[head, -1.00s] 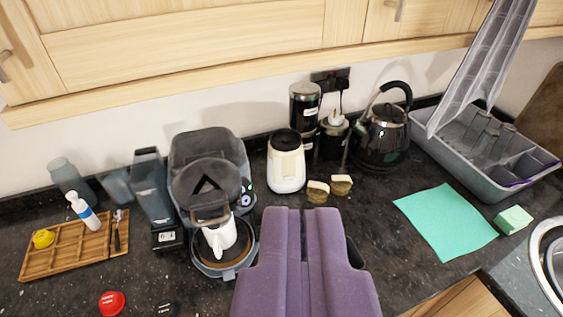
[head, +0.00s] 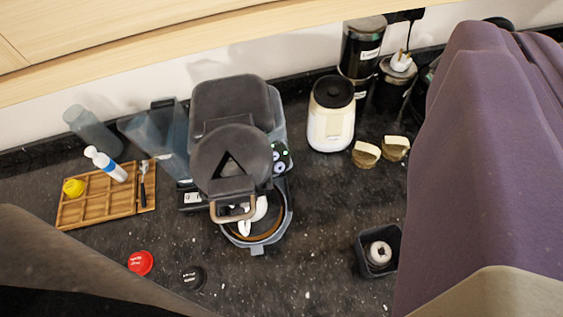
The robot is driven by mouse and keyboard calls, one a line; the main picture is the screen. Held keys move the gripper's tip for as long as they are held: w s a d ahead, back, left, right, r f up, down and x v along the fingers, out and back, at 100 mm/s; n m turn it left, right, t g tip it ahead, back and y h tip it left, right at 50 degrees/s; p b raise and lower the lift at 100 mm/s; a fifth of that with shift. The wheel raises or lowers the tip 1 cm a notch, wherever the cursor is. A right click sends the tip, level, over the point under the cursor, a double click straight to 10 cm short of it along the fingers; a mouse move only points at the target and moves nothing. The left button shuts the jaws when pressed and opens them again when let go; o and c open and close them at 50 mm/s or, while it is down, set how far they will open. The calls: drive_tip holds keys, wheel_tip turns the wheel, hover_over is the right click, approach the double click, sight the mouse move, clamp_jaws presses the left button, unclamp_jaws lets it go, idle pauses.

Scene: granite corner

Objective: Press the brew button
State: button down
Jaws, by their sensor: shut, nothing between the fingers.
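The coffee machine (head: 232,105) stands on the counter left of centre, grey with a dark top and a dark round brew head. Its small control panel (head: 281,158) is on the right side, with a green light and pale round buttons; I cannot read which is the brew button. A white mug (head: 257,210) sits under the brew head, partly hidden by it. A large purple part of my arm (head: 490,150) fills the right side, close to the camera. I cannot make out my gripper's fingers, and nothing of mine visibly touches the panel.
A white jar with a black lid (head: 331,115) and two bread-like pieces (head: 382,152) stand right of the machine. A dark square container (head: 378,250) stands nearer. A wooden tray (head: 100,200), red lid (head: 141,262) and black lid (head: 192,278) lie left. Counter between machine and container is clear.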

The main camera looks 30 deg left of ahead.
drive_tip(key=w+a+f+m+g+y+p, duration=0.15)
drive_tip(key=w+f+p, duration=0.25)
drive_tip(key=w+f, duration=0.75)
drive_tip(key=w+a+f+m+g+p, duration=0.15)
drive_tip(key=w+f+p, duration=0.25)
drive_tip(key=w+f, duration=0.8)
drive_tip(key=s+a+f+m+y+p, duration=0.1)
drive_tip(key=s+f+m+p, duration=0.2)
drive_tip(key=f, duration=0.5)
drive_tip(key=s+a+f+m+y+p, duration=0.2)
drive_tip(key=s+f+p, duration=0.1)
drive_tip(key=f, duration=0.5)
drive_tip(key=s+a+m+t+p, duration=0.2)
drive_tip(key=s+m+t+p, duration=0.1)
drive_tip(key=s+m, duration=0.3)
drive_tip(key=shift+s+m, duration=0.4)
drive_tip(key=shift+m, duration=0.5)
drive_tip(key=shift+r, duration=0.1)
